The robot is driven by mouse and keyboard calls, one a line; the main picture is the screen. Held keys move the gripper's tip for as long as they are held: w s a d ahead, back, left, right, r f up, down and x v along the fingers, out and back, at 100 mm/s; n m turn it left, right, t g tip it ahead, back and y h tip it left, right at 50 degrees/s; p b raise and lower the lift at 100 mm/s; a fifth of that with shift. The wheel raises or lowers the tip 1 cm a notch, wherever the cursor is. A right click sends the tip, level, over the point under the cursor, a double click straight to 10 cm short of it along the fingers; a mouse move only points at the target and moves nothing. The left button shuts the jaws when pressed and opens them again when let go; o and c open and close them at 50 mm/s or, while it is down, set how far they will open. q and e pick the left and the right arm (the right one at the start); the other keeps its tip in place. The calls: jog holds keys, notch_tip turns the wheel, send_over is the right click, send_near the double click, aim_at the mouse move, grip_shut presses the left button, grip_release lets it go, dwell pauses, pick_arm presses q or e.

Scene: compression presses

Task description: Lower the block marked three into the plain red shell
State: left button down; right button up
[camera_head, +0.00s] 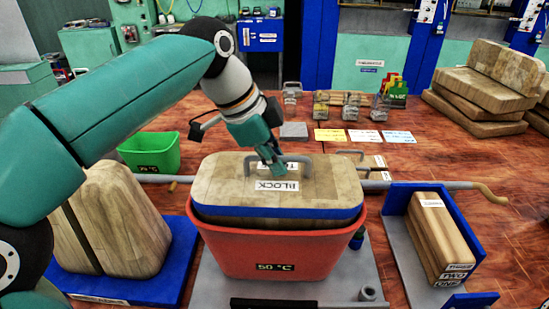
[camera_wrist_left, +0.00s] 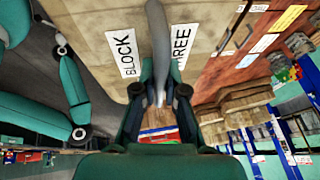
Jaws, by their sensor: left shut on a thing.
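The wooden block (camera_head: 330,187) has a blue band and a grey handle on top. One label reads BLOCK; a second is partly covered in the head view but shows as "REE" in the left wrist view. My left gripper (camera_head: 272,164) is shut on the handle (camera_wrist_left: 158,60). The red shell (camera_head: 275,250), marked with a °C label, stands under the block. The block's band is above the shell's rim, and its lower part is hidden inside. I cannot tell whether it touches the bottom. My right gripper is not in view.
A green shell (camera_head: 150,153) stands behind left. Wooden pieces (camera_head: 120,220) stand in a blue holder at left. Labelled boards (camera_head: 440,235) stand in a blue-sided holder at right. A grey bar (camera_head: 430,185) passes behind the shell. Weights and coloured cards lie farther back.

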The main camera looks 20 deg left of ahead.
pick_arm(q)
jog(key=shift+r, duration=0.1)
jog(key=c, duration=1.2)
grip_release()
jog(key=shift+s, duration=0.1)
jog(key=shift+o, duration=0.2)
jog(key=shift+f, duration=0.35)
jog(key=v, duration=1.2)
jog(key=shift+r, duration=0.15)
